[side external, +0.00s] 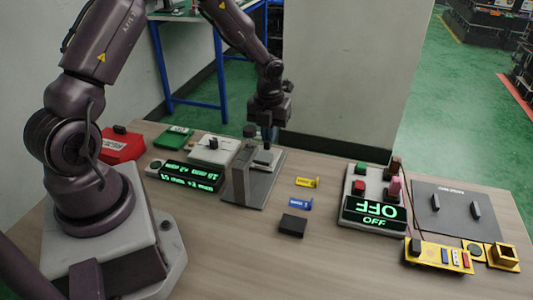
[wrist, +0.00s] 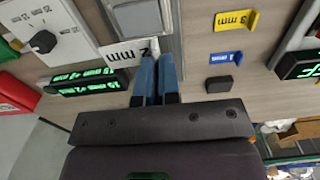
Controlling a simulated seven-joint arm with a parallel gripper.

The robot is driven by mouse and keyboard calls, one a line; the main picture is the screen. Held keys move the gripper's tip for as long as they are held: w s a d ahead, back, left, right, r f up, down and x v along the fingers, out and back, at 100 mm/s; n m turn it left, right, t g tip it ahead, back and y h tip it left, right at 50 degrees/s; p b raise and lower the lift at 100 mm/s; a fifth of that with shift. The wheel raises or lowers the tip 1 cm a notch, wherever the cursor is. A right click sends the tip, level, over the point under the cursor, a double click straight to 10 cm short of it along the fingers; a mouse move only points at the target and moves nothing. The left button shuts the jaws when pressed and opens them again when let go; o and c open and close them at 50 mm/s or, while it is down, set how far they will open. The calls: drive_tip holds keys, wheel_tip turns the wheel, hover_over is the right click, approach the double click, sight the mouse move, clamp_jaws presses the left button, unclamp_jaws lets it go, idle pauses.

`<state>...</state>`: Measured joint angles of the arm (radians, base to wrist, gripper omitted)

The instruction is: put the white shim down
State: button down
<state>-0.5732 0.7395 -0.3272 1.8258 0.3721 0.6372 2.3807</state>
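The white shim (wrist: 128,51), marked "2 mm", shows in the wrist view as a flat plate with its lettering upside down. My gripper (wrist: 157,62) has two blue fingers close together at the shim's right end, apparently shut on its tab. In the side view my gripper (side external: 270,140) points down over the grey fixture (side external: 240,178). I cannot pick out the shim clearly there, nor tell whether it touches anything below. The fixture's light grey block (wrist: 138,16) lies just beyond the shim in the wrist view.
A yellow shim (side external: 307,182), a blue shim (side external: 300,203) and a black block (side external: 292,225) lie right of the fixture. A green-lit display (side external: 192,177) stands left. A switch box (side external: 372,205) reading OFF stands right. Bare table lies in front of the fixture.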

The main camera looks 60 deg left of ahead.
sight(269, 161)
drive_tip(key=shift+f, duration=3.15)
drive_tip(key=c, duration=1.3)
unclamp_jaws()
drive_tip(key=shift+f, duration=0.1)
drive_tip(key=shift+c, duration=0.2)
